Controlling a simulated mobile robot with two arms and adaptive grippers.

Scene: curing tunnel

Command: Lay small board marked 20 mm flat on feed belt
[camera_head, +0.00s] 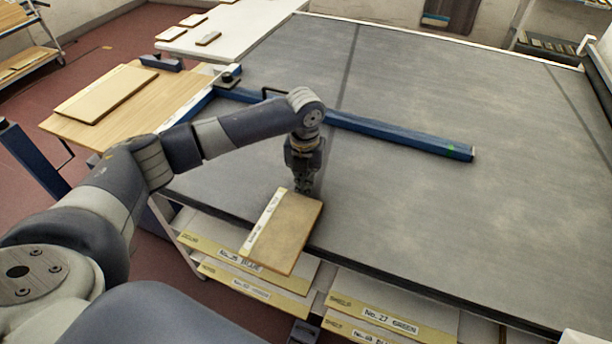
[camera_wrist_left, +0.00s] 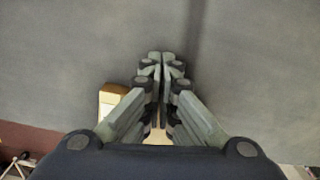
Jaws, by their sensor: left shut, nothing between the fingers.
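A small tan board (camera_head: 288,235) with a pale label strip lies at the near edge of the grey feed belt (camera_head: 420,210), part of it sticking out past the edge. The marking on its strip is too small to read. My left gripper (camera_head: 303,190) points down at the board's far end, shut and empty. In the left wrist view my left gripper (camera_wrist_left: 163,60) shows closed fingertips over grey belt, and part of the board (camera_wrist_left: 113,95) shows beside and behind the fingers. Whether the fingers touch the board I cannot tell. My right gripper is not in view.
A blue bar (camera_head: 400,135) lies across the belt beyond my left arm. Labelled boards sit on shelves (camera_head: 375,315) below the near edge. A wooden table (camera_head: 150,122) with a larger board (camera_head: 105,93) stands at left. The belt right of the gripper is clear.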

